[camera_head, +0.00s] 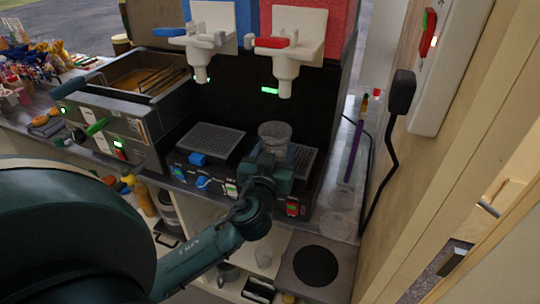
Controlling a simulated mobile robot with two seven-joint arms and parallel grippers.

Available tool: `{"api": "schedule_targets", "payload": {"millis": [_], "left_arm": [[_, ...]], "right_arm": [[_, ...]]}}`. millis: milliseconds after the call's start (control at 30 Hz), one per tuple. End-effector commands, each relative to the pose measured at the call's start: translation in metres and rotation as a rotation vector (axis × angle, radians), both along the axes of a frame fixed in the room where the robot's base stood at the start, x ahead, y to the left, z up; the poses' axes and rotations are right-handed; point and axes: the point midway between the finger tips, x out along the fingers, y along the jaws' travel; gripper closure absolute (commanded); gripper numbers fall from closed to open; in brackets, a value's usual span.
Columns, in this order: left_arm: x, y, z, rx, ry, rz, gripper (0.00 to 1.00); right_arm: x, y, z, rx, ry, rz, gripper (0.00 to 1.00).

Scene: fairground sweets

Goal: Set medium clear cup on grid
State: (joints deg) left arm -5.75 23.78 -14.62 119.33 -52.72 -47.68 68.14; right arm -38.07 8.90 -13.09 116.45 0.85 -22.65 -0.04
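A clear cup (274,131) stands upright at the right grid (304,161), below the right dispenser's nozzle. My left gripper (272,160) reaches in from the front at the cup and appears shut on it. The hand hides the cup's lower part and most of the fingers. I cannot tell whether the cup's base touches the grid. A second grid (212,139) to the left is empty. My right gripper is not in view.
The left dispenser (201,55) and right dispenser (287,60) hang above the grids. A fryer-like unit (125,100) stands left. A purple stick (355,150) and clear cups or lids (335,224) lie right, beside a wooden wall (450,140).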

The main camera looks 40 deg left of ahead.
Motion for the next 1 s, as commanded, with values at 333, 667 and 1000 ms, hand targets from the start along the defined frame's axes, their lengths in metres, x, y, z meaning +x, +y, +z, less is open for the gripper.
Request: {"api": "schedule_targets", "payload": {"millis": [333, 667, 1000], "left_arm": [[0.034, 0.008, -0.006, -0.002, -0.002, 0.001, 0.66], [0.055, 0.013, -0.008, -0.001, -0.001, 0.001, 0.66], [0.058, 0.014, -0.007, -0.002, -0.002, 0.000, 0.66]], "right_arm": [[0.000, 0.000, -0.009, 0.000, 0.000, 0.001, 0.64], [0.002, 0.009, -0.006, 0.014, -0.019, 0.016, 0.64], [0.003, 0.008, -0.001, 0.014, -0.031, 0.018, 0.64]]}}
